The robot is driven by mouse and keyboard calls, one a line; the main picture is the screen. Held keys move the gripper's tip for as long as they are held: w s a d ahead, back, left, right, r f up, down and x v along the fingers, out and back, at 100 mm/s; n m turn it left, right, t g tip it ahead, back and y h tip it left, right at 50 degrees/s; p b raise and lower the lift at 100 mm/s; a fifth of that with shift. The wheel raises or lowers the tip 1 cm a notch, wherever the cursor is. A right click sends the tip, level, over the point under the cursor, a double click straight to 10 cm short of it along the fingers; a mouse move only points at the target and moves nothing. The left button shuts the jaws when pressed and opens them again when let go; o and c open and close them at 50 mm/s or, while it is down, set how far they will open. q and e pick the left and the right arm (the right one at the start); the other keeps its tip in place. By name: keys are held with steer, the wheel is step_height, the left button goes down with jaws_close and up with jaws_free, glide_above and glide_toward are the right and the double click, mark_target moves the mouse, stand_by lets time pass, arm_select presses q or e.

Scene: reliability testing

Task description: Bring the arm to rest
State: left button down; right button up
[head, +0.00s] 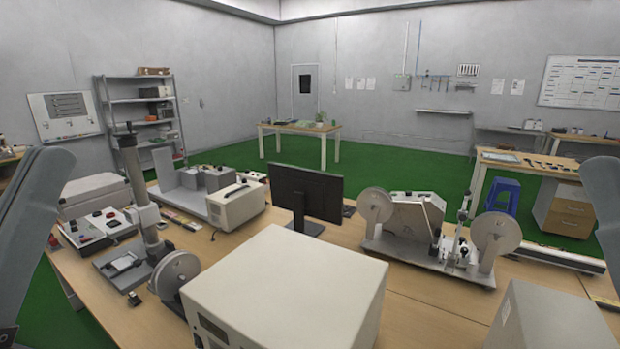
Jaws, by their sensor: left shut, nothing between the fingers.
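My left arm (35,225) shows as a smooth grey link along the left edge. A small dark part of it (8,337) sits in the bottom left corner. My left gripper is shut and empty, but its fingertips cannot be made out. My right arm (604,195) shows only as a grey link at the right edge, and its gripper is outside the picture. Neither arm is seen touching anything on the wooden bench (422,308).
A large beige box (290,275) and a grey box (553,320) stand in front. A column stand (138,185), a reel (175,275), a beige instrument (236,205), a black monitor (306,192) and a reel machine (410,220) crowd the bench. Green floor lies behind.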

step_height(320, 180, up, 38)
steer(key=p, duration=3.7)
step_height(320, 180, down, 24)
steer(key=b, duration=2.4)
steer(key=shift+f, duration=0.15)
steer(key=shift+b, duration=0.3)
